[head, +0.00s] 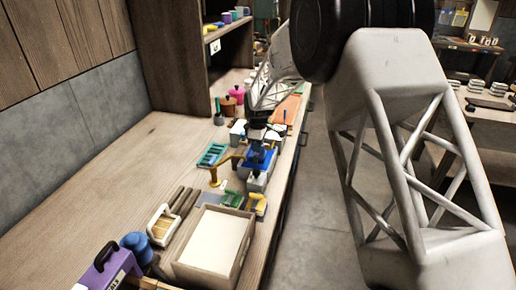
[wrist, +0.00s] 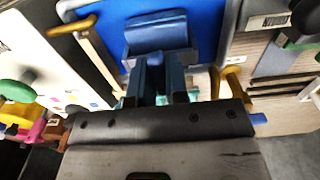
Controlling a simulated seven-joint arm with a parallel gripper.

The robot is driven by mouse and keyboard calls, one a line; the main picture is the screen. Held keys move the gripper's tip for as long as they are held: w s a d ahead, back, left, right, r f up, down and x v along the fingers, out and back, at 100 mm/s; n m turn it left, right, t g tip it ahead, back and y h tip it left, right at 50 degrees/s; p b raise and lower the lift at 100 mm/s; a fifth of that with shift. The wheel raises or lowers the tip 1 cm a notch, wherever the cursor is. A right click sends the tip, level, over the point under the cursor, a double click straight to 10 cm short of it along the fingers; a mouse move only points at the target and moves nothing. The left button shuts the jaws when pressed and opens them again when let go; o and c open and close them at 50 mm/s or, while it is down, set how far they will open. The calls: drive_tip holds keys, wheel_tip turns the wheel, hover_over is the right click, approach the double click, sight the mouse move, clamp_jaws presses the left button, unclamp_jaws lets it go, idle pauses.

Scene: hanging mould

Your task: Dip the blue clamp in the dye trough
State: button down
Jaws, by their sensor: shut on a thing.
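My gripper (head: 257,140) is over the crowded part of the bench, pointing down. In the wrist view, my gripper (wrist: 160,92) is shut on the blue clamp (wrist: 158,36), whose wide dark-blue body shows just beyond the fingers. Behind the clamp is a flat bright-blue area with pale edges, which looks like the dye trough (wrist: 205,22). In the head view bright blue (head: 264,158) shows right under my gripper, and clamp and trough are hard to tell apart there. I cannot tell whether the clamp touches the dye.
A yellow bent-arm stand (head: 222,168) and a teal rack (head: 213,154) stand left of the gripper. Green and yellow clamps (head: 232,198) lie nearer. A wooden tray with a white inside (head: 213,240) is in front. The bench's left part is clear.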

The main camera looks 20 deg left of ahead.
drive_tip(key=shift+r, duration=1.75)
idle(0.5)
